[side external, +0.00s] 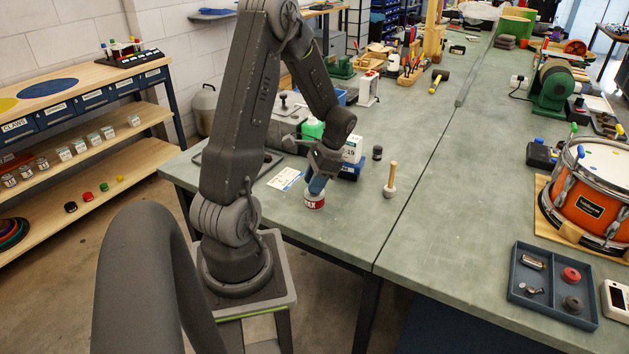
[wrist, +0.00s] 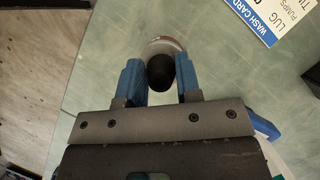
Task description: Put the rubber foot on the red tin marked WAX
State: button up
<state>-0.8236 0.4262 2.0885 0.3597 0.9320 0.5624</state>
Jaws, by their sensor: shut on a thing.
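The red tin (side external: 314,202) marked WAX stands on the green bench below my gripper (side external: 317,186). Its pale round rim (wrist: 160,43) shows in the wrist view just beyond the blue fingers. My gripper (wrist: 160,75) is shut on the black, round-ended rubber foot (wrist: 160,69), one finger on each side. In the wrist view the foot overlaps the near part of the tin. In the side view the fingers hide the foot, and I cannot tell whether it touches the tin's lid.
A wooden-handled tool (side external: 391,180) stands right of the tin, and a small dark cylinder (side external: 377,153) stands behind it. A printed card (side external: 286,179) lies to the left. The bench front right of the tin is clear.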

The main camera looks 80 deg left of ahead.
jog(key=shift+f, duration=0.15)
jog(key=o, duration=0.9)
jog(key=v, duration=1.2)
jog(key=w+d+r+t+y, duration=0.1)
jog(key=w+d+r+t, duration=0.1)
jog(key=d+r, duration=0.35)
jog(key=s+d+r+t, duration=0.1)
jog(key=s+d+t, duration=0.1)
jog(key=d, duration=0.5)
jog(key=s+d+r+t, duration=0.1)
jog(key=s+d+t, duration=0.2)
jog(key=d, duration=0.5)
jog(key=s+d+r+t+h, duration=0.1)
jog(key=s+d+r+t, duration=0.1)
jog(key=d, duration=0.5)
jog(key=shift+s+d+r+t, duration=0.1)
jog(key=shift+s+d+t, duration=0.1)
jog(key=shift+t, duration=0.4)
